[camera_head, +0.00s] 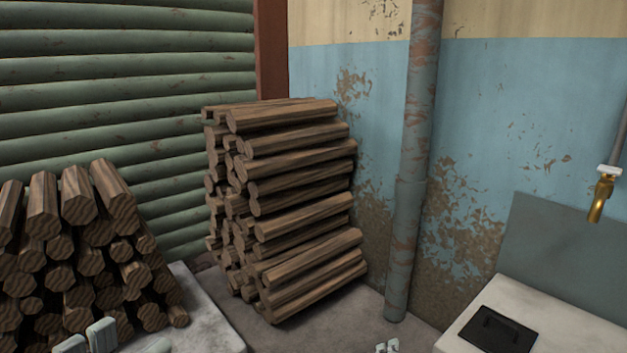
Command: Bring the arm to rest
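My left gripper (87,340) shows only as pale grey fingertips at the bottom left edge, in front of a stack of firewood. A rounded grey part, which looks like mine, shows just right of it. My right gripper (387,347) shows only as small pale tips at the bottom edge, right of centre. The rest of both grippers and both arms is out of view. I cannot tell whether either gripper is open or shut. No held object is visible at either one.
A low firewood stack (88,255) rests on a pale slab (205,315) at left. A tall log pile (285,205) stands in the corner beside a vertical pipe (407,190). At right are a pale counter (580,325), a black flat item (497,328) and a brass tap (601,197).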

